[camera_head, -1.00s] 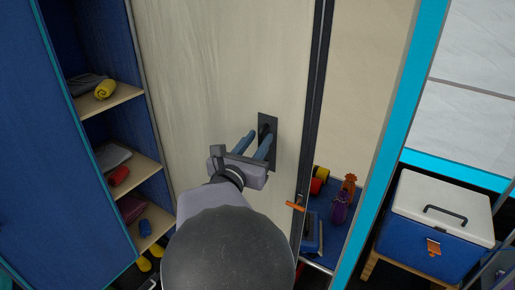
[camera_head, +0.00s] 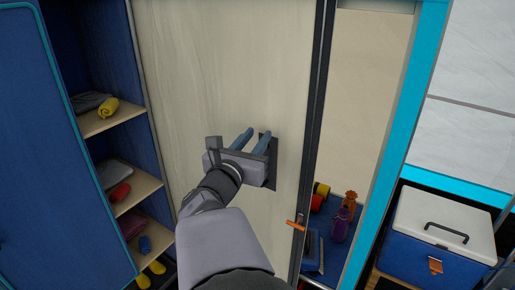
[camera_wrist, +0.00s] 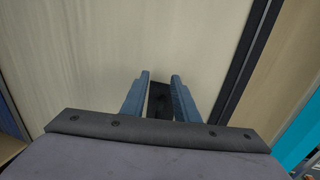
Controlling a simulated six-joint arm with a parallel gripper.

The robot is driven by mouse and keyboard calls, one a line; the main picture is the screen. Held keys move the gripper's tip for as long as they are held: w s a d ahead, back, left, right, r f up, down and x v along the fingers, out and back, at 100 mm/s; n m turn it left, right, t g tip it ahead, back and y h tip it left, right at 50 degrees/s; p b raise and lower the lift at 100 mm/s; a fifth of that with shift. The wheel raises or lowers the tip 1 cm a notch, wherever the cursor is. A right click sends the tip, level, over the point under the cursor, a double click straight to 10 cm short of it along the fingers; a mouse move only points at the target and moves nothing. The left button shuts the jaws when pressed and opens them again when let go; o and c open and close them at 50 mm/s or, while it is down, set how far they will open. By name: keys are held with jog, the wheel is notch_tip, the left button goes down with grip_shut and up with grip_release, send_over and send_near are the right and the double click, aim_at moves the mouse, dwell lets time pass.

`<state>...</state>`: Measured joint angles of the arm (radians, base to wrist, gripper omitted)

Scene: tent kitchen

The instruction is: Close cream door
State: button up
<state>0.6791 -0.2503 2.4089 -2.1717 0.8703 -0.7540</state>
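The cream door (camera_head: 225,70) is a tall pale wood-grain panel with a dark right edge, and a gap to its right shows the inside behind it. A dark recessed handle plate (camera_head: 271,166) sits near its right side, partly hidden by my gripper. My gripper (camera_head: 256,137) is in front of the plate, its two blue fingers apart and pointing at the door. In the wrist view the fingers (camera_wrist: 160,78) stand either side of the dark plate (camera_wrist: 160,98), with nothing seen between them but the door and plate. I cannot tell whether the fingertips touch it.
Left is a blue open cupboard with shelves (camera_head: 136,190) holding rolled cloths. Through the gap at right are a purple bottle (camera_head: 341,222) and other items on a blue shelf. A teal frame post (camera_head: 405,110) and a blue-white cooler (camera_head: 440,235) stand further right.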

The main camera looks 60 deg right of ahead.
jog(key=w+a+f+n+t+y+p, duration=0.1)
jog(key=w+a+f+n+y+p, duration=0.1)
jog(key=w+a+f, duration=0.35)
jog(key=w+a+f+n+t+y+p, duration=0.1)
jog(key=w+a+f+n+y+p, duration=0.15)
jog(key=w+f, duration=0.6)
jog(key=s+d+r+m+g+h, duration=0.1)
jog(key=s+r+m+g+h, duration=0.4)
jog(key=s+m+g, duration=0.55)
jog(key=s+d+n+t, duration=0.1)
jog(key=s+d, duration=0.2)
jog(key=d, duration=0.4)
jog(key=shift+d, duration=0.2)
jog(key=shift+s+f+y, duration=0.1)
jog(key=shift+y, duration=0.15)
grip_shut()
